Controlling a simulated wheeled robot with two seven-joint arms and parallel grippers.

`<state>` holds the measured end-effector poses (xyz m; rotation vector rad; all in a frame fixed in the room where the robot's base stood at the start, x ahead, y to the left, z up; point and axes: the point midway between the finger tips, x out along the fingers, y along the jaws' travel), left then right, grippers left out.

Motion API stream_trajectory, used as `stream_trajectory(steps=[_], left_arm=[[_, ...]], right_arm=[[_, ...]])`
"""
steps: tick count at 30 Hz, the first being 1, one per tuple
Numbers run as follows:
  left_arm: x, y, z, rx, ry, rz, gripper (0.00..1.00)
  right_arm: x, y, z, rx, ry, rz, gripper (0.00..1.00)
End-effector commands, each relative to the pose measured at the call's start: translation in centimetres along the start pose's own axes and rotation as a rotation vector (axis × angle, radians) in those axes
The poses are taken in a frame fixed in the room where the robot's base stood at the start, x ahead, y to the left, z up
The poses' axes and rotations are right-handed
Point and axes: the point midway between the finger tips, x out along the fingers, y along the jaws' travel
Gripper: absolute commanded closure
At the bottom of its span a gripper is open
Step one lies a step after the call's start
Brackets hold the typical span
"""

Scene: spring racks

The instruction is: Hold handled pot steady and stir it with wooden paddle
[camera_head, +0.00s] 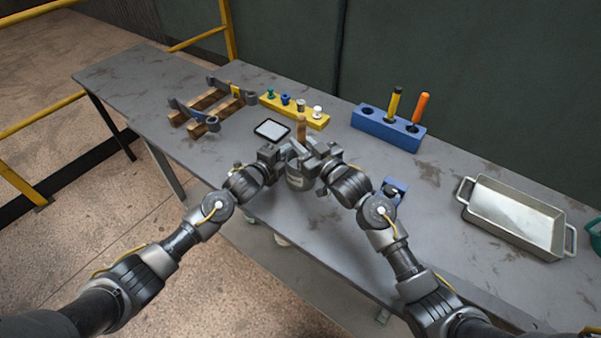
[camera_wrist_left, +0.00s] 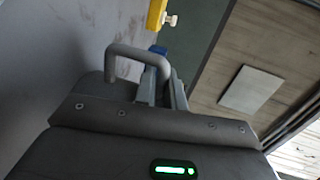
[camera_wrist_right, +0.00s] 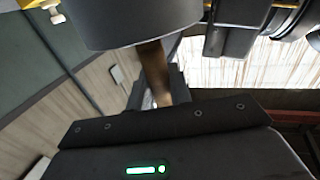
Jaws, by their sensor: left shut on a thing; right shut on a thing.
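The grey handled pot (camera_head: 296,182) stands on the table between my two grippers, partly covered by them. My left gripper (camera_head: 281,157) is shut on the pot's handle; the bent grey handle (camera_wrist_left: 138,52) shows between its fingers in the left wrist view. My right gripper (camera_head: 314,153) is shut on the brown wooden paddle (camera_head: 301,130), which stands roughly upright over the pot. In the right wrist view the paddle shaft (camera_wrist_right: 155,75) runs from the fingers to the dark pot wall (camera_wrist_right: 138,22). The paddle's lower end is hidden.
A white-screened tablet (camera_head: 271,129) lies behind the pot. A yellow peg block (camera_head: 294,111), wooden rack (camera_head: 205,108) and blue holder (camera_head: 386,130) with two tools stand farther back. A small blue object (camera_head: 397,187) sits right of the pot, and a metal tray (camera_head: 515,241) farther right.

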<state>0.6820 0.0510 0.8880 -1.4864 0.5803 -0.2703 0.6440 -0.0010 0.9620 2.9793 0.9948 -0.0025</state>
Motion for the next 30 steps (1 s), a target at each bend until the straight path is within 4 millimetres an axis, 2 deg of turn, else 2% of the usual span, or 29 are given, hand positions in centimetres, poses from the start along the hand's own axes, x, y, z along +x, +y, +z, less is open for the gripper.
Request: stream_trajectory(steps=[11, 30], left_arm=[[0.0, 0.1, 0.0, 0.000, 0.001, 0.002, 1.00], [0.0, 0.1, 0.0, 0.000, 0.000, 0.002, 1.00]], right_arm=[[0.0, 0.0, -0.3, 0.000, 0.001, 0.000, 1.00], [0.0, 0.0, -5.0, 0.000, 0.001, 0.000, 1.00]])
